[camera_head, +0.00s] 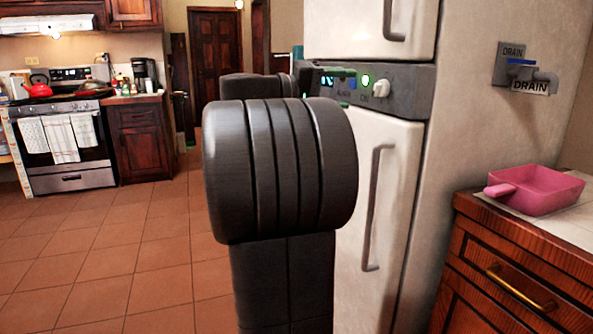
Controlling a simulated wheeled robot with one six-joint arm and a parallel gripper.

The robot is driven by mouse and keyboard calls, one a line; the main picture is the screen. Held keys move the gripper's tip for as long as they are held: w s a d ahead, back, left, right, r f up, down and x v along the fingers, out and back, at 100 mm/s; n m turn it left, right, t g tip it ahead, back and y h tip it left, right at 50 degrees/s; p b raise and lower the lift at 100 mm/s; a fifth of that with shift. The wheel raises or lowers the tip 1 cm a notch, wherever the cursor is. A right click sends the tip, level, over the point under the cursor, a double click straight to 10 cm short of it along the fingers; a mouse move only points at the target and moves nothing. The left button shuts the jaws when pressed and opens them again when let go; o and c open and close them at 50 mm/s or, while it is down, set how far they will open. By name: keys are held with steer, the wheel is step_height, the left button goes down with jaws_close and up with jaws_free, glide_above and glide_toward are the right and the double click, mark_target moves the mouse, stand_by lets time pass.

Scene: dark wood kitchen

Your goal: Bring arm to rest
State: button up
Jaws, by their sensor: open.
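My own dark grey arm (280,165) stands folded in the middle of the view, with a thick ribbed joint close to the camera and a link running down below it. Another dark part of the arm shows just behind the top of this joint. I cannot make out my gripper's fingers; the joint hides what is behind it. Small green pieces show beside the arm's top, and I cannot tell what they belong to.
A white fridge (375,225) with a grey control panel (405,88) stands close on the right. A pink pan (535,190) sits on the wooden counter (520,240). A stove (62,145) with a red kettle (38,88) is far left. The tiled floor (120,255) at left is clear.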

mark_target(375, 88)
steer(key=shift+n, duration=0.3)
steer(key=x, duration=0.8)
steer(key=shift+w+d+r, duration=0.1)
steer(key=shift+d+r, duration=0.1)
steer(key=shift+a+r+n+p, duration=0.1)
steer(key=shift+a+n+p, duration=0.05)
steer(key=shift+n+p, duration=0.7)
steer(key=n+p, duration=0.2)
steer(key=n, duration=0.1)
steer(key=n+p, duration=1)
steer(key=shift+f+n+p, duration=0.25)
steer(key=shift+n+p, duration=0.9)
steer(key=shift+n, duration=0.4)
